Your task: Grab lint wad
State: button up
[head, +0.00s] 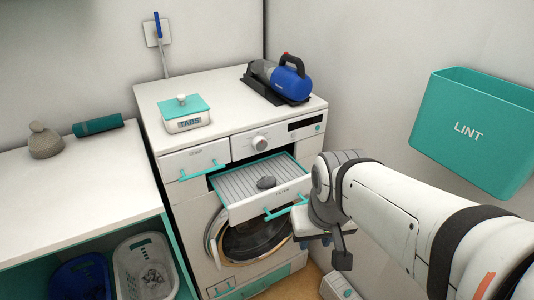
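The lint wad (267,183) is a small dark grey lump. It lies on the ribbed grey filter in the pulled-out drawer (236,208) at the front of the white machine. My gripper (325,248) is in front of the drawer, to the right of and lower in the picture than the wad, and apart from it. One dark finger shows pointing down; the rest is partly hidden by my wrist, so its opening is unclear. Nothing is seen held in it.
A teal LINT bin (475,132) is on the right wall. On the machine top (225,95) are a TABS box (184,114) and a blue handheld vacuum (280,80). The drawer's teal handle (286,207) sticks out near my gripper. Two baskets stand under the left counter.

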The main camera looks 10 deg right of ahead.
aim_at(266, 182)
jog(key=z, duration=3.05)
jog(key=k, duration=1.25)
jog(key=u, duration=1.5)
jog(key=i, duration=0.65)
jog(key=z, duration=0.05)
